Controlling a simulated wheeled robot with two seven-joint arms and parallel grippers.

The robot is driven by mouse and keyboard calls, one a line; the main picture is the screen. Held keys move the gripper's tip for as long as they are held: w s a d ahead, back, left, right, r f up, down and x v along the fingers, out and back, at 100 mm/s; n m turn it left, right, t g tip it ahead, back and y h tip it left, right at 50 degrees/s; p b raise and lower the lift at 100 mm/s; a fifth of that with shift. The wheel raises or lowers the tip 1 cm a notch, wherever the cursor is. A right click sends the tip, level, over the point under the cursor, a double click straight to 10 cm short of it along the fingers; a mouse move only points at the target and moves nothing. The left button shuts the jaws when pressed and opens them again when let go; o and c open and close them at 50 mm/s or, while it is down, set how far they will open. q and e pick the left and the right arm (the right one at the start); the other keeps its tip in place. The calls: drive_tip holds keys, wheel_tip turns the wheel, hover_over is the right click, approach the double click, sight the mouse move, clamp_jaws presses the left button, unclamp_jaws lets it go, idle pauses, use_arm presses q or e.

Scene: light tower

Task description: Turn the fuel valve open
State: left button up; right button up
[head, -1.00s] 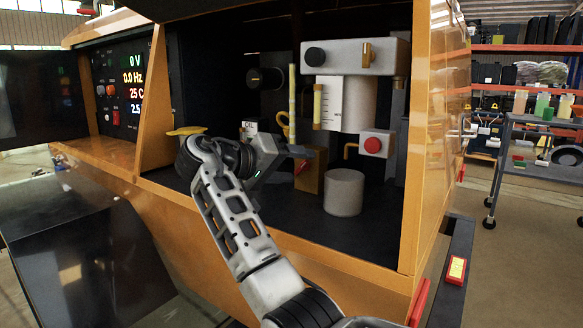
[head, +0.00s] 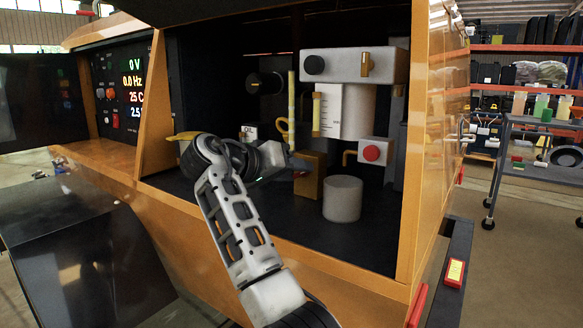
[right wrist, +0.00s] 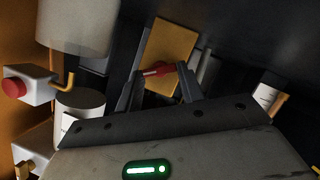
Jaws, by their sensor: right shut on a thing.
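The fuel valve is a brass-coloured block (head: 310,182) with a small red lever (right wrist: 158,70), inside the open orange machine housing. In the right wrist view the block (right wrist: 170,45) stands just beyond my fingertips. My right gripper (right wrist: 161,74) has one finger at each end of the red lever and is shut on it. In the head view my right gripper (head: 297,165) reaches in from the left of the block, and its wrist and fingers hide part of the valve. The lever's exact angle is hard to tell. My left gripper is not in view.
A grey cylinder (head: 342,199) stands right of the valve. A white box with a red button (head: 372,153) and a white tank (head: 345,108) are behind it. A yellow dipstick (head: 291,98) rises nearby. The orange housing edge (head: 426,150) bounds the right side.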

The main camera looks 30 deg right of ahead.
drive_tip(key=shift+s+r+m+t+y+p, duration=0.1)
drive_tip(key=shift+m+t+y+p, duration=0.2)
drive_tip(key=shift+m, duration=0.3)
drive_tip(key=shift+s+r+m+t+y+p, duration=0.1)
drive_tip(key=shift+m+t+y, duration=0.1)
drive_tip(key=shift+m+t, duration=0.3)
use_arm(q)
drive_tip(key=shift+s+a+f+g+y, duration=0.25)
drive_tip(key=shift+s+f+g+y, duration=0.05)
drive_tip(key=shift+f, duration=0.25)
use_arm(e)
drive_tip(key=shift+s+m+t+y, duration=0.1)
drive_tip(key=shift+m+t+y, duration=0.3)
drive_tip(key=shift+m, duration=0.7)
drive_tip(key=shift+d, duration=0.1)
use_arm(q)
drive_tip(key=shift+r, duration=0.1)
use_arm(e)
drive_tip(key=shift+t, duration=0.3)
drive_tip(key=o, duration=1)
